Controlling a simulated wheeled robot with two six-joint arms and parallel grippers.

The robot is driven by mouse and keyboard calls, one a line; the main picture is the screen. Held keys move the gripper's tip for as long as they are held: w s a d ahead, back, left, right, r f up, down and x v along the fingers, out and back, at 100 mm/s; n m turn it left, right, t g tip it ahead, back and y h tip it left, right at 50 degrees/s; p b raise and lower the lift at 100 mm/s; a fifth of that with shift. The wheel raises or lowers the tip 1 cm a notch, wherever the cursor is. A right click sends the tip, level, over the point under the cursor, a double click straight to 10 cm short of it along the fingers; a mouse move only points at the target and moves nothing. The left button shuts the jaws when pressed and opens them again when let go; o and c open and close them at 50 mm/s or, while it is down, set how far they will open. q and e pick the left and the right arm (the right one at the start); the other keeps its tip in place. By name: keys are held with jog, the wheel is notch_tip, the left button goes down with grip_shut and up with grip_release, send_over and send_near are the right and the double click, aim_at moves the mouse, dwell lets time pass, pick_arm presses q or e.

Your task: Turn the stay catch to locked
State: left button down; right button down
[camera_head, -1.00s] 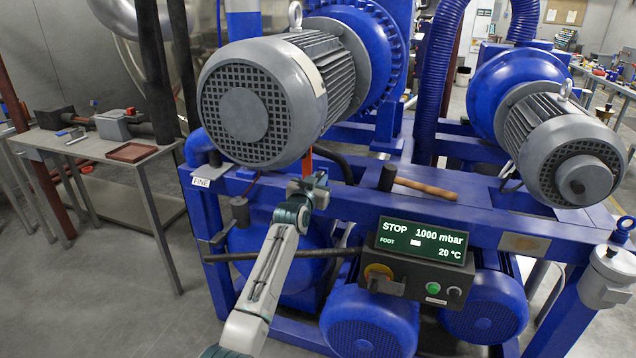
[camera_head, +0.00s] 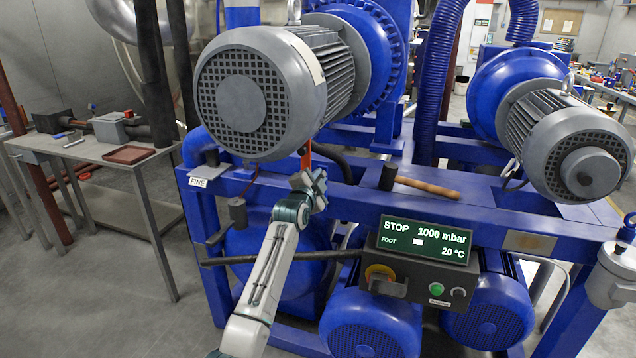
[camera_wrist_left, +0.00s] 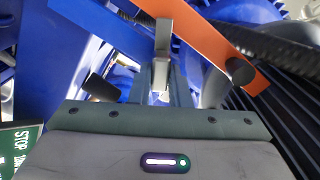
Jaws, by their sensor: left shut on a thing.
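An orange bar (camera_head: 306,158) hangs below the large grey motor; in the left wrist view the orange bar (camera_wrist_left: 215,45) runs diagonally and carries a dark round knob (camera_wrist_left: 239,70). A small grey metal lever (camera_wrist_left: 163,42), which looks like the stay catch, lies in front of the bar. My left gripper (camera_head: 312,183) is at the bar's lower end, tilted. In the left wrist view its fingers (camera_wrist_left: 161,90) are shut on the grey lever's near end. The gripper mostly hides the lever in the head view. My right gripper is not in view.
The large grey motor (camera_head: 258,95) hangs close above my left gripper. A hammer (camera_head: 415,184) lies on the blue frame to its right. A control box with a display (camera_head: 424,242) reads STOP. A dark bar (camera_head: 280,257) crosses behind my arm. A side table (camera_head: 95,150) stands at left.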

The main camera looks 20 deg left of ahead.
pick_arm(q)
jog(key=m+b, duration=0.1)
jog(key=m, duration=0.5)
jog(key=shift+f, duration=0.15)
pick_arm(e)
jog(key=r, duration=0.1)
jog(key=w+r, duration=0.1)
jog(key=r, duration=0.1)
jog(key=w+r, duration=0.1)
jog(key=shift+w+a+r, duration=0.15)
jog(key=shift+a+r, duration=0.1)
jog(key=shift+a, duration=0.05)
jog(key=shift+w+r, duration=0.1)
pick_arm(q)
jog(key=c, duration=1.4)
grip_release()
jog(key=shift+o, duration=0.2)
